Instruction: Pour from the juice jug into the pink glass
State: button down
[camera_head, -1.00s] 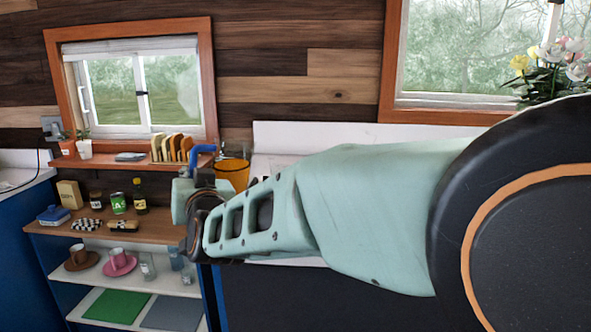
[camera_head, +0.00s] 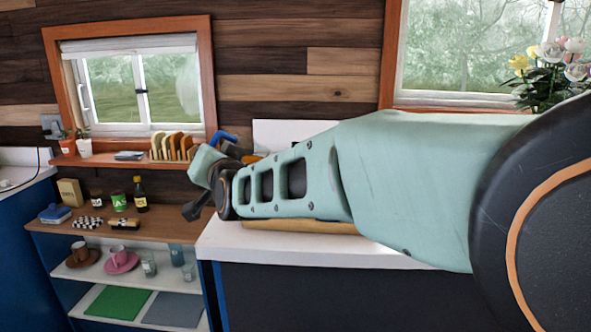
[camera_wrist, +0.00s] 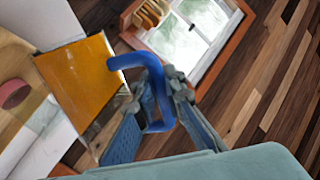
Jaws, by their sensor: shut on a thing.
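The juice jug (camera_wrist: 75,80) is clear with orange juice inside and a blue handle (camera_wrist: 160,115). My gripper (camera_wrist: 160,80) is shut on that handle in the wrist view. In the head view the blue handle (camera_head: 222,138) and a sliver of orange show above my arm, which hides most of the jug. I cannot tell how far the jug is tilted. A pink round thing (camera_wrist: 14,93), apparently the pink glass, stands over a wooden surface at the wrist view's left edge, beyond the jug and apart from it. It is hidden in the head view.
A wooden board (camera_head: 310,226) lies on the white counter (camera_head: 225,245), partly behind my arm. A toast rack (camera_head: 172,147) stands on the window ledge close behind the gripper. Shelves (camera_head: 135,232) at left hold a bottle, cans, cups and glasses. Flowers (camera_head: 550,70) stand at right.

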jog(key=shift+w+d+r, duration=0.15)
jog(key=shift+d+r, duration=0.1)
jog(key=shift+r, duration=0.15)
jog(key=shift+w+d+r+m+p, duration=0.25)
jog(key=shift+d+r+m+p, duration=0.05)
jog(key=shift+m+p, duration=0.55)
dwell(1.2)
jog(key=shift+w+d+r+m+g+p, duration=0.45)
jog(key=shift+m+p, duration=0.5)
jog(key=shift+p, duration=2.05)
dwell(0.5)
jog(key=b, duration=0.1)
jog(key=f+b, duration=0.1)
jog(key=b, duration=0.1)
jog(key=shift+s+a+f+n, duration=0.15)
jog(key=shift+s+a+n, duration=0.05)
jog(key=shift+n, duration=0.1)
jog(key=a+f+n+b, duration=0.1)
jog(key=b, duration=0.4)
jog(key=shift+s+n+t, duration=0.35)
jog(key=shift+s+n, duration=0.05)
jog(key=shift+s+a+r+n, duration=0.2)
jog(key=shift+s+a+n, duration=0.05)
jog(key=shift+n, duration=0.25)
